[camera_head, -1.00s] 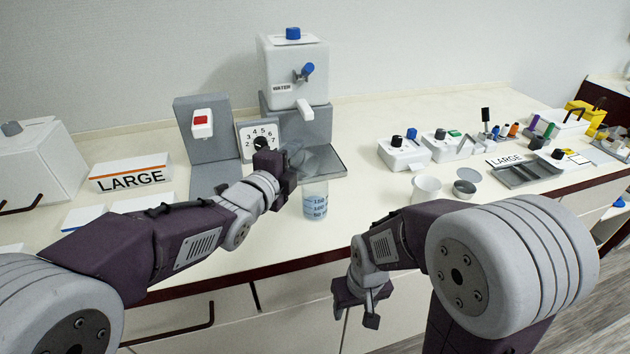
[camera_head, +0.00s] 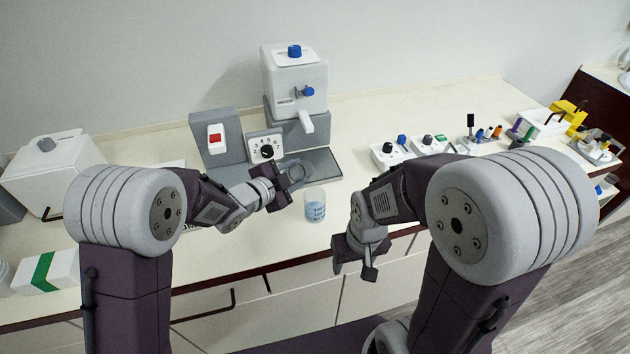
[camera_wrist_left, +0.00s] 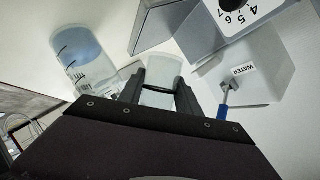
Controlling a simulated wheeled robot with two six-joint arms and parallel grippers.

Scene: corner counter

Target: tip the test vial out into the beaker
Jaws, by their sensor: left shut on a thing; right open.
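The beaker (camera_head: 315,204) is a clear cup with dark graduation marks and a bluish tint. It stands upright on the counter near the front edge and also shows at the upper left of the left wrist view (camera_wrist_left: 78,58). My left gripper (camera_head: 296,180) is just left of and behind the beaker, apart from it. It is shut on the test vial (camera_wrist_left: 163,70), a pale, translucent tube between the fingers in the left wrist view. I cannot tell what the vial holds. My right gripper (camera_head: 358,260) is open and empty, in front of the counter's edge.
The white water dispenser (camera_head: 296,80) with its grey stand is behind the left gripper. A dial box (camera_head: 266,146) and a red-switch panel (camera_head: 216,138) stand to its left. Small switch boxes (camera_head: 393,154) are at the right. Counter around the beaker's front is clear.

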